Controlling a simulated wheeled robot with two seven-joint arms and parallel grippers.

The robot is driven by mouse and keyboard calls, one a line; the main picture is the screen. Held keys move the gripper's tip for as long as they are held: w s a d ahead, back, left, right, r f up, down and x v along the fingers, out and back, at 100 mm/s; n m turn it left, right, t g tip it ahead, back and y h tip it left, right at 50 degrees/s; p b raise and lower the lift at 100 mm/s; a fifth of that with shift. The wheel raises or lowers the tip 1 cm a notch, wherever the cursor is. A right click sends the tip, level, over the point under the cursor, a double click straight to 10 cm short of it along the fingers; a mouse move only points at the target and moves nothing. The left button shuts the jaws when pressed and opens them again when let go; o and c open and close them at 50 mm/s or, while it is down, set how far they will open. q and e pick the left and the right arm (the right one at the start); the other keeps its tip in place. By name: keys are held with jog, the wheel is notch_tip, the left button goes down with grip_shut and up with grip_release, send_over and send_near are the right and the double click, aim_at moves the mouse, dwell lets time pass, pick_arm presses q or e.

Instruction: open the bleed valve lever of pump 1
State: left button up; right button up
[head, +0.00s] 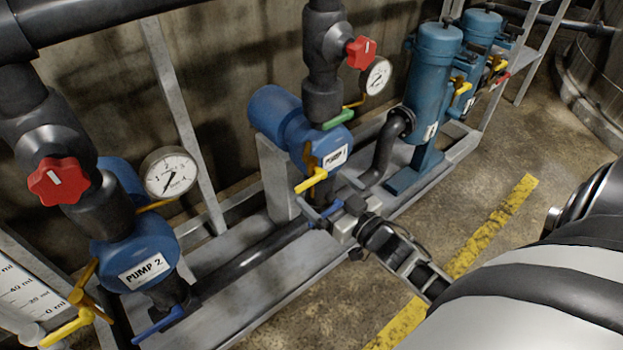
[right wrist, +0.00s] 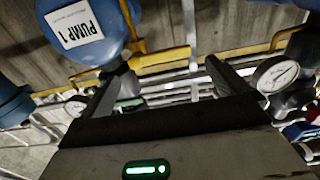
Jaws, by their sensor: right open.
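Pump 1 (head: 298,135) is a blue body with a white "PUMP 1" label in the middle of the head view. A yellow lever (head: 311,180) sticks out just below it, a green lever (head: 338,119) sits above the label, and a blue lever (head: 325,212) is lower. The view does not mark which is the bleed lever. My right gripper (head: 362,230) is open, low and to the right of the yellow lever. In the right wrist view pump 1 (right wrist: 78,35) is at upper left, and a yellow bar (right wrist: 155,62) shows beyond the open fingers. My left gripper is not in view.
Pump 2 (head: 125,235), with a gauge (head: 170,173) and red knob (head: 58,181), stands at left. Another gauge (head: 375,77) and red knob (head: 361,53) are above pump 1. Blue cylinders (head: 432,75) stand at right. The floor right of the frame is clear.

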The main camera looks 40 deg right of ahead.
aim_at(313, 181)
jog(key=w, duration=0.5)
jog(key=shift+w+a, duration=0.2)
jog(key=shift+a, duration=0.05)
jog(key=c, duration=1.3)
